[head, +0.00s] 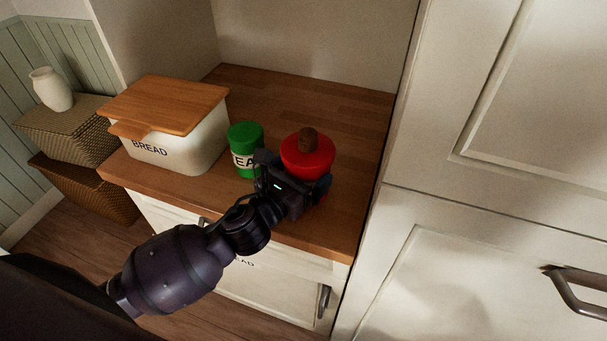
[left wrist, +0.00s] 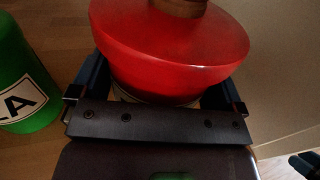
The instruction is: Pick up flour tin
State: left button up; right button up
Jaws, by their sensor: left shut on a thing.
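A red tin with a brown wooden knob (head: 309,152), which I take to be the flour tin, stands on the wooden counter near its right end. Its label is hidden by my gripper. My left gripper (head: 297,183) reaches in from the left and is shut on the red tin, with one finger on each side of it below the lid. In the left wrist view the red lid (left wrist: 175,50) fills the space between and above the fingers. I cannot tell whether the tin's base touches the counter.
A green tea tin (head: 245,140) stands just left of the gripper, close to it. A white bread box with a wooden lid (head: 168,104) is further left. A tall white cabinet (head: 480,180) borders the counter on the right. The counter behind the tins (head: 320,95) is clear.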

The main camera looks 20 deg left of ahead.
aim_at(303, 138)
pick_arm(q)
notch_tip(303, 138, up, 9)
jog(key=shift+f+p, duration=0.1)
jog(key=shift+p, duration=1.1)
notch_tip(303, 138, up, 8)
jog(key=shift+r+p, duration=0.15)
jog(key=shift+p, duration=0.65)
jog(key=shift+r, duration=0.8)
pick_arm(e)
jog(key=shift+w+r, duration=0.1)
jog(key=shift+r, duration=2.3)
pick_arm(q)
jog(key=shift+f, duration=0.1)
pick_arm(e)
jog(key=shift+w+r, duration=0.15)
jog(key=shift+w, duration=0.15)
